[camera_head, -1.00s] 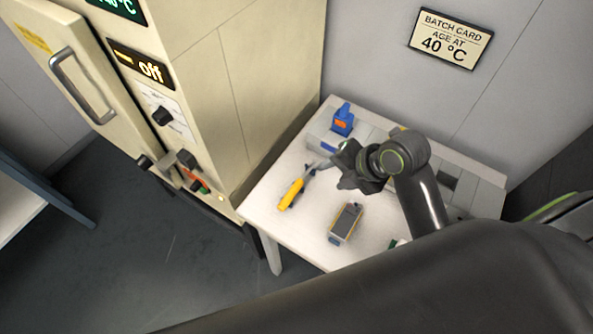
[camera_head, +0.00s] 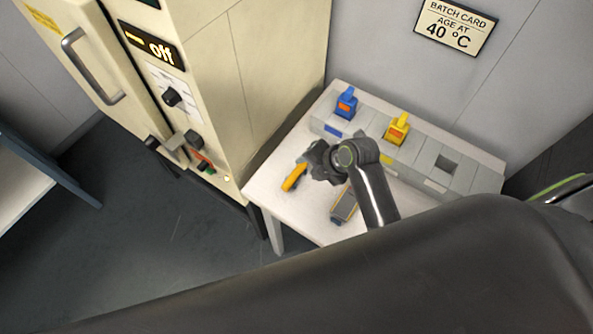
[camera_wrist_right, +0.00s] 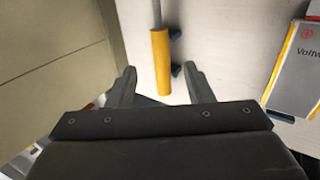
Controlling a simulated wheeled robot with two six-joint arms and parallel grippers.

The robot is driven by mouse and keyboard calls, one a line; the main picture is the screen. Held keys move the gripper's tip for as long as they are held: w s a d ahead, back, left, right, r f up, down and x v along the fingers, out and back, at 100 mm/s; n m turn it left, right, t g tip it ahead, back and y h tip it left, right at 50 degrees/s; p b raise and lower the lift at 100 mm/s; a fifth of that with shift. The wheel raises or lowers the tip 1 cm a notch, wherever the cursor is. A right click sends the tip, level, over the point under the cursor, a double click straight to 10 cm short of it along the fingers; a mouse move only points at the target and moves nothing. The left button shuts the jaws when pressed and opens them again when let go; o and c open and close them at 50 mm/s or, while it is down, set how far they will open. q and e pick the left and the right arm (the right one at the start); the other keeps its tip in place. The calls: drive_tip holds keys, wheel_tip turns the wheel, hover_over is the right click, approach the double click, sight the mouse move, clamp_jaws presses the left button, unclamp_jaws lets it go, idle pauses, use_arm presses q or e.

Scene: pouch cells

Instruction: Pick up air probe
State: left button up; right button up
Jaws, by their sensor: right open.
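The air probe, a yellow-handled tool (camera_head: 293,178) with a thin grey rod, lies on the white table near its left edge. My right gripper (camera_head: 313,158) is over the table beside the handle in the head view and covers the rod end. In the right wrist view the yellow handle (camera_wrist_right: 161,62) lies between the lines of the two open fingers, its grey rod running to the top edge. The right gripper (camera_wrist_right: 163,86) is open and empty there. My left gripper is not in view.
A grey-and-yellow meter (camera_head: 344,205) lies right of the probe; its corner shows in the wrist view (camera_wrist_right: 297,70). A grey rack (camera_head: 420,150) at the back holds a blue item (camera_head: 346,103) and a yellow item (camera_head: 397,128). A cream cabinet (camera_head: 240,100) stands left of the table (camera_head: 262,184).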

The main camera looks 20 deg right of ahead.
sight(298, 172)
drive_tip(key=a+f, duration=0.1)
drive_tip(key=w+f+p, duration=0.1)
drive_tip(key=f, duration=0.1)
drive_tip(key=shift+a, duration=0.4)
drive_tip(key=shift+w+a+f, duration=0.2)
drive_tip(key=shift+w+f, duration=0.1)
drive_tip(key=shift+f, duration=0.35)
drive_tip(key=shift+c, duration=0.4)
clamp_jaws()
